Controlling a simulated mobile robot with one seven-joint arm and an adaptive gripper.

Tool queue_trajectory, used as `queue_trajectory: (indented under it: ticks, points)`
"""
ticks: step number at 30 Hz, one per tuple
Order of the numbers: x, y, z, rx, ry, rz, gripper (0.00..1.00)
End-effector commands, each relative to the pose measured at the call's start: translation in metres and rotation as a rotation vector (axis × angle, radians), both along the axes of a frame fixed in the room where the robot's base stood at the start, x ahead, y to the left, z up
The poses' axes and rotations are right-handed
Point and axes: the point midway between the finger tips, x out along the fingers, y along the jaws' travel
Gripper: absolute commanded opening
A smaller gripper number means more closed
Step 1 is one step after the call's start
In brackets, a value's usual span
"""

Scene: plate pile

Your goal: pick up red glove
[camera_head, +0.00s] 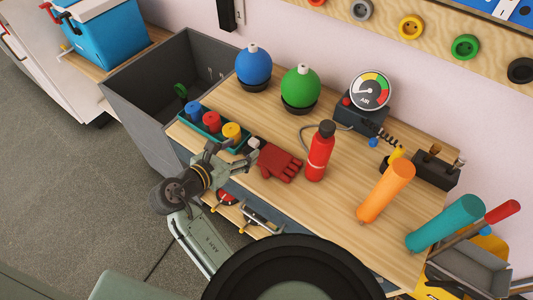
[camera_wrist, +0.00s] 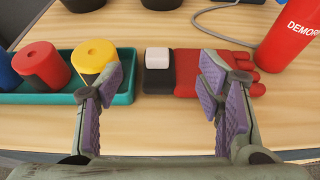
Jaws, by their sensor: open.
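The red glove (camera_head: 277,162) lies flat on the wooden bench, left of a red bottle. In the wrist view the red glove (camera_wrist: 196,72) lies ahead of my gripper, with a dark cuff and a white block (camera_wrist: 157,58) at its left end. My gripper (camera_head: 237,147) is at the left end of the glove in the head view. In the wrist view my gripper (camera_wrist: 164,82) is open with nothing between its purple-padded fingers. The right finger overlaps part of the glove in the picture; I cannot tell whether they touch.
A teal tray (camera_wrist: 125,97) with blue, red and yellow capped pots stands close by the left finger. The red bottle (camera_head: 320,152) stands just right of the glove. Bare wood lies in front of the glove.

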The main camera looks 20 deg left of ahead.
Motion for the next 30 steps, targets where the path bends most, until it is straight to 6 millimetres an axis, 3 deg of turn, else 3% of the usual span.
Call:
queue_trajectory:
  ticks: [9,19,30]
  points:
    - [0.037,-0.013,-0.016,0.000,0.000,0.000,0.61]
    - [0.044,-0.016,-0.020,0.002,-0.001,0.001,0.61]
    - [0.044,-0.015,-0.019,0.002,-0.001,0.001,0.36]
